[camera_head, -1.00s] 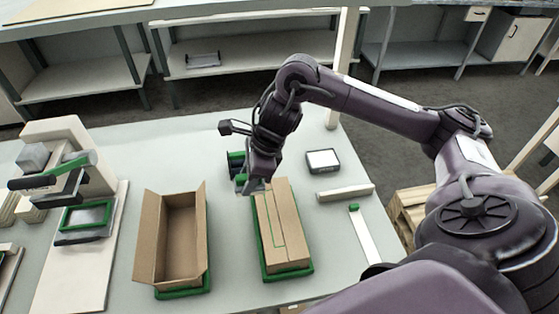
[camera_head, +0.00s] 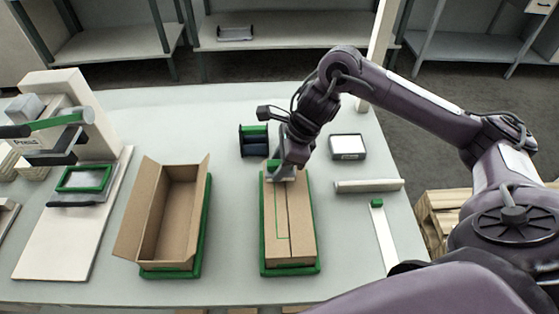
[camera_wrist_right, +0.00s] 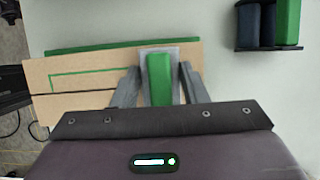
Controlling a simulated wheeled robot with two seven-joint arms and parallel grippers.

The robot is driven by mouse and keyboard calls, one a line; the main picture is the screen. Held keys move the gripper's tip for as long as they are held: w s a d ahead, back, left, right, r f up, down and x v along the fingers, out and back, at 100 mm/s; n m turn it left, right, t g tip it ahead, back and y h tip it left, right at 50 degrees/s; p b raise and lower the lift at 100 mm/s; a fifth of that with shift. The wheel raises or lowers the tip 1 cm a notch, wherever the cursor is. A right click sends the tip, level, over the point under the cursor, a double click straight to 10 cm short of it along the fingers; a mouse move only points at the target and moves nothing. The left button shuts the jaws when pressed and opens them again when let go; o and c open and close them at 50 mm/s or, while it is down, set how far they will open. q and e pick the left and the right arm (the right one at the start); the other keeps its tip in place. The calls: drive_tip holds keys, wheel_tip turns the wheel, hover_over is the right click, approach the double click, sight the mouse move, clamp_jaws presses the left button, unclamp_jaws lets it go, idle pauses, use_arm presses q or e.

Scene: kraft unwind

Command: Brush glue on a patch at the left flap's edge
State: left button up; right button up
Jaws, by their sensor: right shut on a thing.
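The closed cardboard box (camera_head: 301,225) lies in a green-edged tray (camera_head: 291,271), its two top flaps meeting at a lengthwise seam. A green outline marks the patch on the left flap along the seam (camera_head: 277,215); it also shows in the right wrist view (camera_wrist_right: 80,75). My right gripper (camera_head: 284,172) is over the box's far end, shut on a green-handled brush (camera_wrist_right: 160,80) with a pale grey, flat part around the handle. The brush's underside is hidden, so I cannot tell whether it touches the cardboard. My left gripper is not in view.
An open box (camera_head: 170,215) stands in a green tray to the left, beside a press (camera_head: 70,140). A dark holder with a green part (camera_head: 254,141) stands behind the closed box. A small pale-topped box (camera_head: 347,147) and a pale bar (camera_head: 368,186) lie to the right.

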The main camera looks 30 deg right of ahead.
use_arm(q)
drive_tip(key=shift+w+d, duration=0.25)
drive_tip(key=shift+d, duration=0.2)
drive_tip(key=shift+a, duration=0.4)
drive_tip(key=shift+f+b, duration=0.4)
use_arm(e)
drive_tip(key=shift+f, duration=0.35)
drive_tip(key=shift+s, duration=0.1)
